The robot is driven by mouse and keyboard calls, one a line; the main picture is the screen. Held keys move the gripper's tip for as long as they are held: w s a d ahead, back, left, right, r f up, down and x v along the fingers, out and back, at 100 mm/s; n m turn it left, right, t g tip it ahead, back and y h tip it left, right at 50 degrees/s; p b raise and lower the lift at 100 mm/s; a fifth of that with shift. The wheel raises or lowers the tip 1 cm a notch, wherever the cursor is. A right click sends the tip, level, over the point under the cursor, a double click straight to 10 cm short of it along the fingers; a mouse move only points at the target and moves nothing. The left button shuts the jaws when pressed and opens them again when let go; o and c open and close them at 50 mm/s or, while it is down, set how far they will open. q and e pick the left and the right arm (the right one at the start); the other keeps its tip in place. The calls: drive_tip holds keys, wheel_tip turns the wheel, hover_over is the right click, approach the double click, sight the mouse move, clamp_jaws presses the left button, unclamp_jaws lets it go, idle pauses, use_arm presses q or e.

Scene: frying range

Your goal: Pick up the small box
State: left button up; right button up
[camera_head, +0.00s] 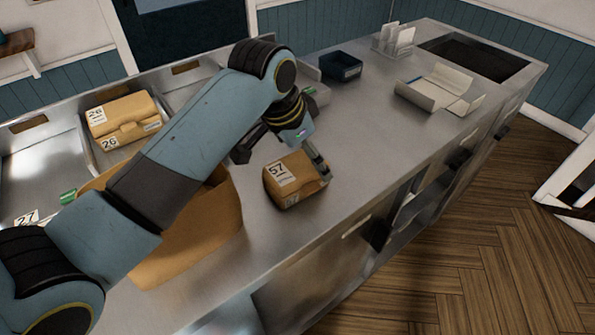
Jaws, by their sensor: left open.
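A small brown box (290,189) with a white label reading 57 sits on the metal counter (330,225), near the front edge. My left gripper (283,165) is just above and behind the box, with its fingers spread apart. One finger comes down along the box's right side, and I cannot tell whether it touches. The other finger is at the back left, clear of the box. My left arm crosses the view from the lower left. My right gripper is not in view.
A large brown bag (208,240) stands left of the box, partly hidden by my arm. A package labelled 26 (125,118) lies in a bin at the back left. A dark tray (341,66) and an open white carton (440,90) are further right. The counter between is clear.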

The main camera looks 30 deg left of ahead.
use_arm(q)
drive_tip(key=x, duration=0.3)
drive_tip(key=shift+r, duration=0.1)
drive_tip(key=p+x, duration=0.1)
drive_tip(key=x, duration=0.3)
drive_tip(key=shift+w, duration=0.2)
drive_tip(key=shift+w+f, duration=0.15)
drive_tip(key=shift+f, duration=0.3)
drive_tip(key=shift+c, duration=1)
drive_tip(key=c, duration=1)
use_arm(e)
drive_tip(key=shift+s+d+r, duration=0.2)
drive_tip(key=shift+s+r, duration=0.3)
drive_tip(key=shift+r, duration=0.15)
use_arm(q)
drive_tip(key=shift+c, duration=0.2)
